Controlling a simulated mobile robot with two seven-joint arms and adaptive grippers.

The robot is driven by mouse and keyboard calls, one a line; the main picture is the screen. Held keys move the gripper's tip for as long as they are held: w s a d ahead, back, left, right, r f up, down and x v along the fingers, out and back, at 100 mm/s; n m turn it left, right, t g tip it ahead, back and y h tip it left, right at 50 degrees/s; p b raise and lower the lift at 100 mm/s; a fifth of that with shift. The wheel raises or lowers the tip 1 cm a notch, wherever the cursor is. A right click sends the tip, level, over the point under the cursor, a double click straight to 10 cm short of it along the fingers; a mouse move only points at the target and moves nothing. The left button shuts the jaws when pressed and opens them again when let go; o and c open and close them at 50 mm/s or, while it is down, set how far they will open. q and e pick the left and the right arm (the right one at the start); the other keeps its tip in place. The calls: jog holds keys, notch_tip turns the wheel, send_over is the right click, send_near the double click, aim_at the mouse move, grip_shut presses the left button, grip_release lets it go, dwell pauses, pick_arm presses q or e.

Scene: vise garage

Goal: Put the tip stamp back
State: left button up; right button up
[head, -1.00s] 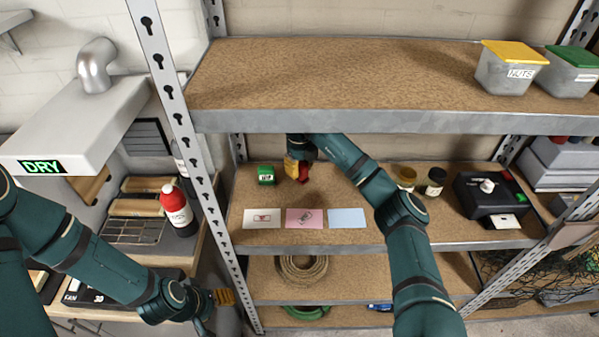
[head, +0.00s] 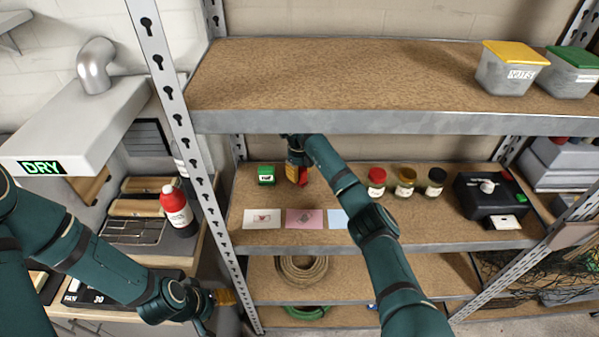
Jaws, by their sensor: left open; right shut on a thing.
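My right gripper (head: 295,172) is shut on a red stamp (head: 303,178) at the back left of the middle shelf (head: 335,188). The gripper hides part of the stamp, and no label shows on it. I cannot tell whether its base touches the shelf. A green stamp (head: 266,175) with a white label stands just left of it, apart. In front lie a white card (head: 262,218) with a red mark, a pink card (head: 305,219) with a dark mark, and a light blue card (head: 337,219) partly behind my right arm. My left gripper (head: 224,297) is open and empty, low at left.
Jars with red (head: 376,181), amber (head: 405,182) and black (head: 435,182) lids stand right of my arm. A black device (head: 487,200) is further right. The upper shelf (head: 340,80) overhangs the gripper. A metal post (head: 180,120) stands at left.

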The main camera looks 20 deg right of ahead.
jog(key=shift+f, duration=0.15)
jog(key=o, duration=0.8)
jog(key=shift+o, duration=0.2)
jog(key=shift+r, duration=3.9)
